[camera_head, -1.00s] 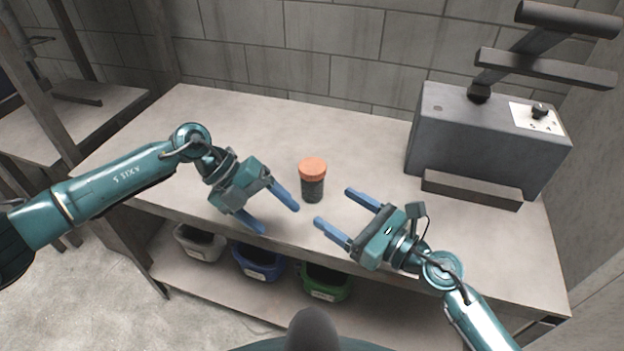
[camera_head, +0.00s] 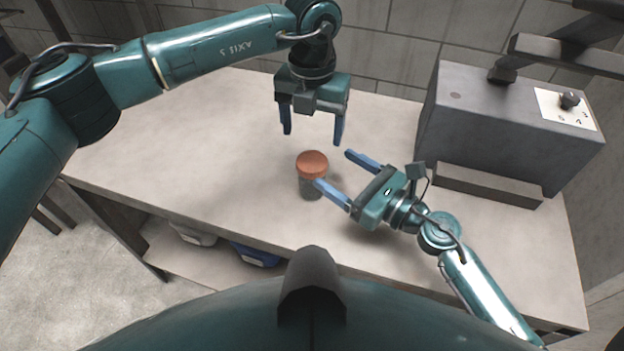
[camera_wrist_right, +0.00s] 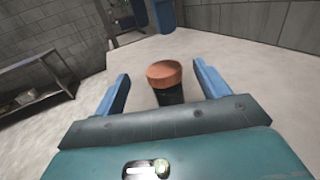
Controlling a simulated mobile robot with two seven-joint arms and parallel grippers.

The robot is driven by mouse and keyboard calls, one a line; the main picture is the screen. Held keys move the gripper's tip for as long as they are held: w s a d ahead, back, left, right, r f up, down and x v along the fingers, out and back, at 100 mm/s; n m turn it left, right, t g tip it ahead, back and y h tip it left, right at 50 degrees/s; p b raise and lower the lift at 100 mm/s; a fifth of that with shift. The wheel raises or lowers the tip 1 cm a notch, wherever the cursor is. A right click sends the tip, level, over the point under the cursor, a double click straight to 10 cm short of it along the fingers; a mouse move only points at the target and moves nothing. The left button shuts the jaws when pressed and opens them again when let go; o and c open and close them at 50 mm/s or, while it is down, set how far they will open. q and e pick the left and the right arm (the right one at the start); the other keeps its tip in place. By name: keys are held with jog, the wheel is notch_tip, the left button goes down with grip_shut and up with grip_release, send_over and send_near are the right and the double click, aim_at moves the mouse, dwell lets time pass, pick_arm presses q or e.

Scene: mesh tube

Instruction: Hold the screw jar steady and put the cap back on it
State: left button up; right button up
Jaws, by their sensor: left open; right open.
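The screw jar (camera_head: 311,188) stands upright on the workbench, a dark grey cylinder. The orange-brown cap (camera_head: 312,163) sits on its top; whether it is threaded on I cannot tell. My left gripper (camera_head: 313,138) points down, open and empty, just above and behind the cap. My right gripper (camera_head: 334,168) is open to the right of the jar, its near finger overlapping the jar's edge in the head view. In the right wrist view the jar (camera_wrist_right: 169,97) and cap (camera_wrist_right: 164,73) show ahead, between the two blue fingers, and the left gripper's fingers hang at the top.
The grey workbench (camera_head: 180,150) is clear to the left of the jar. A large grey machine box (camera_head: 500,130) with a dial panel stands at the back right. Bins (camera_head: 255,254) sit on the shelf below the front edge. A block wall stands behind.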

aim_at(312, 161)
jog(key=f, duration=0.8)
jog(key=shift+w+a, duration=0.15)
jog(key=shift+a, duration=0.05)
jog(key=x, duration=0.7)
jog(key=shift+r, duration=0.1)
grip_shut()
pick_arm(q)
jog(key=n, duration=0.3)
jog(key=shift+d, duration=0.1)
jog(key=shift+n, duration=0.8)
jog(key=shift+f, duration=4.05)
